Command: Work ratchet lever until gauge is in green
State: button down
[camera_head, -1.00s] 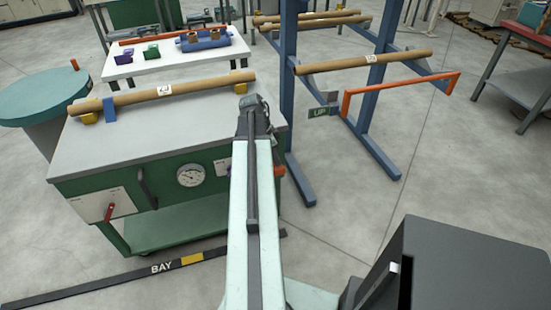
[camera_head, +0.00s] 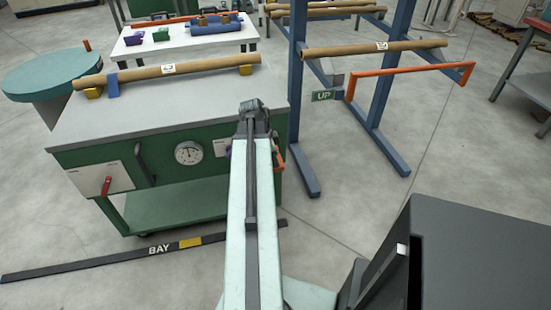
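A round white gauge (camera_head: 188,153) sits on the front of the green cabinet (camera_head: 75,157); its needle and any green band are too small to read. A dark vertical handle (camera_head: 145,165) and a red lever on a white plate (camera_head: 107,186) are left of the gauge. An orange part (camera_head: 298,156) shows just right of my arm, by the cabinet's right end. I cannot tell which of these is the ratchet lever. My arm reaches forward to the cabinet's right part, covering some of its front. My gripper's fingers are hidden beyond the arm's end.
A cardboard tube (camera_head: 165,71) lies on supports on the cabinet top. A blue rack (camera_head: 381,100) with tubes and an orange bar (camera_head: 415,72) stands to the right. A black floor strip marked BAY (camera_head: 120,259) lies in front. Open floor (camera_head: 350,215) lies right of my arm.

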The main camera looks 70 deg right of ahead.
jog(key=b+x, duration=0.2)
jog(key=x, duration=0.1)
jog(key=shift+s+a+f, duration=0.1)
jog(key=shift+a, duration=0.25)
